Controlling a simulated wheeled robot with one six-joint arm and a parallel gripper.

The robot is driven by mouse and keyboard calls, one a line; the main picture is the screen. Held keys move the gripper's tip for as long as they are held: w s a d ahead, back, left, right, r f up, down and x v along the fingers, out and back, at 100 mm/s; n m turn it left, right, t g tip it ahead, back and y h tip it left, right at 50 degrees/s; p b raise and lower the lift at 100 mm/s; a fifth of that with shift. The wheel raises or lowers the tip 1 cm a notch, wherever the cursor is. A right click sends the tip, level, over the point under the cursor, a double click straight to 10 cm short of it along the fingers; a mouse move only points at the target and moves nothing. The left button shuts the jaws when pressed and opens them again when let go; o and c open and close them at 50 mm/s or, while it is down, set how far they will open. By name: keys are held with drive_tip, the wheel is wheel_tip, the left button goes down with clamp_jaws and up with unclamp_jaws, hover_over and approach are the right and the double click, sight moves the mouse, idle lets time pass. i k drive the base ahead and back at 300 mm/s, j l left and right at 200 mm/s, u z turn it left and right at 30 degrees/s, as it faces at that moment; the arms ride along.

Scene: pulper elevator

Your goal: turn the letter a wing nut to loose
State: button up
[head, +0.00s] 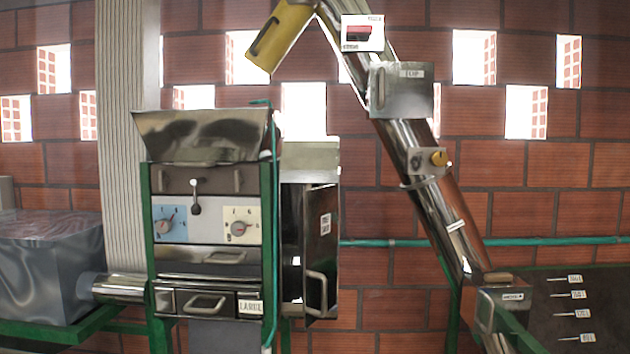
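No wing nut with a readable letter A can be made out in the head view; the markings are too small to tell. The blue left plate has a dial (166,226) with a reddish pointer. The pale right plate has a round dial (239,229). A yellow-orange knob (438,158) sits on a small metal plate on the slanted tube. My gripper is not in view, so its state does not show.
The pulper has a drawer (205,302) and a side door handle (317,291) at its front. The slanted metal elevator tube (445,220) rises to a yellow spout (281,35). A grey tank (48,265) stands left. A dark panel (545,315) with several labelled pins is at right.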

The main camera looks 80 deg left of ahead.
sight(163, 179)
drive_tip(key=u, duration=3.55)
